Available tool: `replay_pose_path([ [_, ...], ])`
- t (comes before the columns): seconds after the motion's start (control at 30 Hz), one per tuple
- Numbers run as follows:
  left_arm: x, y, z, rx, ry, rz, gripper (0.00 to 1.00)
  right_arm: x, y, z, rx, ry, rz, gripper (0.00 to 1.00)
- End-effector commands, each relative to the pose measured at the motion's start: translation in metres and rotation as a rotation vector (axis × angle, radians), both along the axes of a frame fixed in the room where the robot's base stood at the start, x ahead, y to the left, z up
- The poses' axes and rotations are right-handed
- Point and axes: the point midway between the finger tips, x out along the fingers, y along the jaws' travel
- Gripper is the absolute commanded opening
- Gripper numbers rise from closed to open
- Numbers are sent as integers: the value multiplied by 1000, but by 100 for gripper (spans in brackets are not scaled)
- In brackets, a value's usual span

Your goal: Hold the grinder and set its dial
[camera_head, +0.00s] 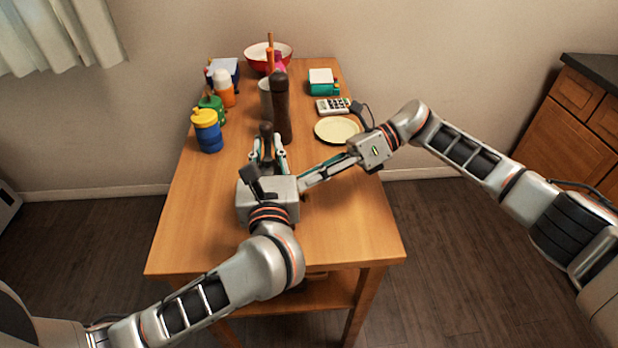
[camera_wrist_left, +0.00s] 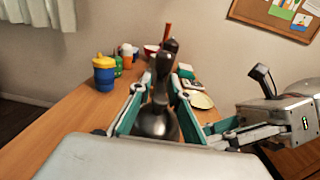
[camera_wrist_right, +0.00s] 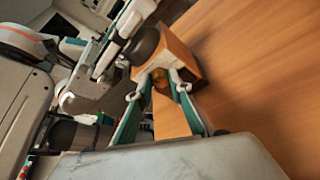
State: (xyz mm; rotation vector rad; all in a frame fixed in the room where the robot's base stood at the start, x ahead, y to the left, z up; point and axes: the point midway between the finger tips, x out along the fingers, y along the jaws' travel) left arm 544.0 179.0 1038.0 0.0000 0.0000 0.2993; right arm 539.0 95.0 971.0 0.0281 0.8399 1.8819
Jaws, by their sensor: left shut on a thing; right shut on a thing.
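The grinder shows in the right wrist view as a wooden box (camera_wrist_right: 172,112) with a dark rounded top. In the left wrist view its shiny metal dome (camera_wrist_left: 155,123) and dark upright grip (camera_wrist_left: 161,70) show. My right gripper (camera_wrist_right: 161,80) is shut on a small brass-coloured part at the box's side, seemingly the dial, mostly hidden between the fingertips. In the head view the box and my right fingertips are hidden behind my left gripper.
A tall dark brown bottle-like object (camera_head: 281,108) stands just behind the grinder. A blue jar with yellow lid (camera_head: 207,131) stands at the left edge, a pale plate (camera_head: 337,130) at the right. Several other items crowd the back. The table's front (camera_head: 340,235) is bare.

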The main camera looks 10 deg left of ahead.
Motion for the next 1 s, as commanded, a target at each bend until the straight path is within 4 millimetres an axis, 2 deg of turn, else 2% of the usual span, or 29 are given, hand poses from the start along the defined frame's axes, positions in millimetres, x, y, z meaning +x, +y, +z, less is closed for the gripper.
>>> replay_pose_path([
  [0.4,0,0,0,0,1,0,0,2,1,-1,-52,165,-1,0],
  [0.93,0,0,0,0,1,-1,0,2,0,-1,-57,183,-2,0],
  [0.97,0,0,0,0,1,-1,0,2,0,-1,-57,183,-2,27],
  [1.0,0,0,0,0,1,-1,0,2,0,-1,-57,183,-2,27],
])
